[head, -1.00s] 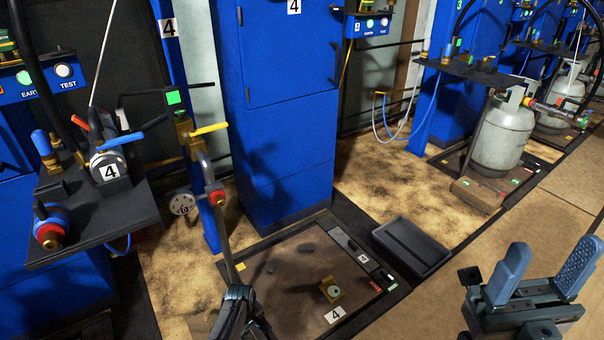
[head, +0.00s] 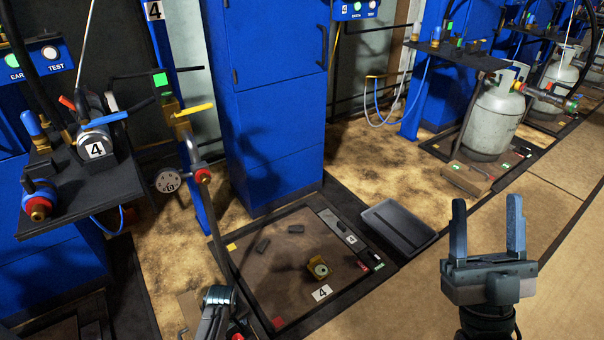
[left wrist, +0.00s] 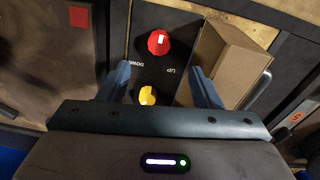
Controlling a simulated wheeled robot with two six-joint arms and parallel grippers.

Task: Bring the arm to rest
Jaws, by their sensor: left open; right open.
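My right gripper (head: 487,205) stands at the right of the head view over the tan floor. Its two blue-grey fingers point up, wide apart, with nothing between them. My left gripper (head: 218,296) is low in the head view, left of the floor scale, partly cut off by the lower edge. In the left wrist view my left gripper (left wrist: 163,78) has its blue fingers spread. Between and beyond them lies a black panel marked UP and DOWN, with a red knob (left wrist: 158,42) and a yellow knob (left wrist: 147,96). I see no object held in either gripper.
A floor scale (head: 290,285) marked 4 carries a small yellow part (head: 318,267). A grey tray (head: 400,228) lies beside it. A blue cabinet (head: 270,120) stands behind. A grey gas cylinder (head: 492,120) is at upper right. A cardboard box (left wrist: 224,62) is beside the panel.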

